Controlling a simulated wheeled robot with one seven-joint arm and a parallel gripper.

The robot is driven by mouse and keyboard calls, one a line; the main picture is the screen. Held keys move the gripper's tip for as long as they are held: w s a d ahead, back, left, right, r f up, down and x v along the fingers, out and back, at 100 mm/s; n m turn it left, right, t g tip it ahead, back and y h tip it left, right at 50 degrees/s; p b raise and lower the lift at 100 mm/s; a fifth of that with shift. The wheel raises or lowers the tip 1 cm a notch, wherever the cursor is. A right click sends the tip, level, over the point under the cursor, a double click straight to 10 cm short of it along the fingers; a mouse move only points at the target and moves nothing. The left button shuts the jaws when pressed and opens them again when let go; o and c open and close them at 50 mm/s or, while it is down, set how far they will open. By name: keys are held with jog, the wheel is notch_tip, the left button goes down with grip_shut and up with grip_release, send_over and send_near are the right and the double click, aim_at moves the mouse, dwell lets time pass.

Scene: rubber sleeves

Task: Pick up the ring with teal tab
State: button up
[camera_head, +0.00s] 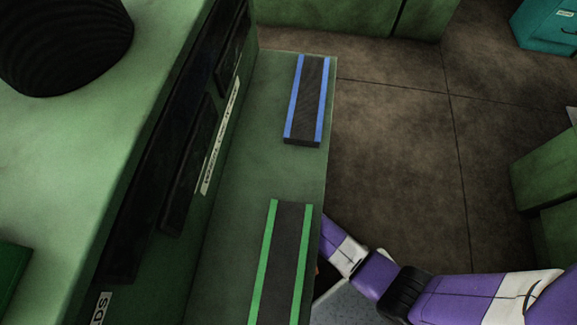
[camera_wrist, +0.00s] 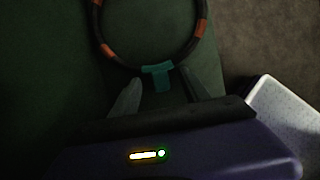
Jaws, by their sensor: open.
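The ring (camera_wrist: 107,49) is dark with orange bands, and a teal tab (camera_wrist: 158,72) sticks out from its near side. It shows in the wrist view, its top cut off by the frame, over a dark green surface. My gripper (camera_wrist: 159,77) is open, with one finger on each side of the teal tab. I cannot tell whether the fingers touch the tab. In the head view the ring and my gripper are hidden; my purple and white arm reaches behind the green ledge's right edge.
A green ledge (camera_head: 240,150) carries a dark strip with blue edges (camera_head: 308,100) and one with green edges (camera_head: 286,260). A dark ribbed round object (camera_head: 65,40) stands on the upper left surface. Brown floor (camera_head: 400,140) lies open right of the ledge. A teal cabinet (camera_head: 545,25) stands far right.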

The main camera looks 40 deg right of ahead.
grip_shut()
dwell(0.4)
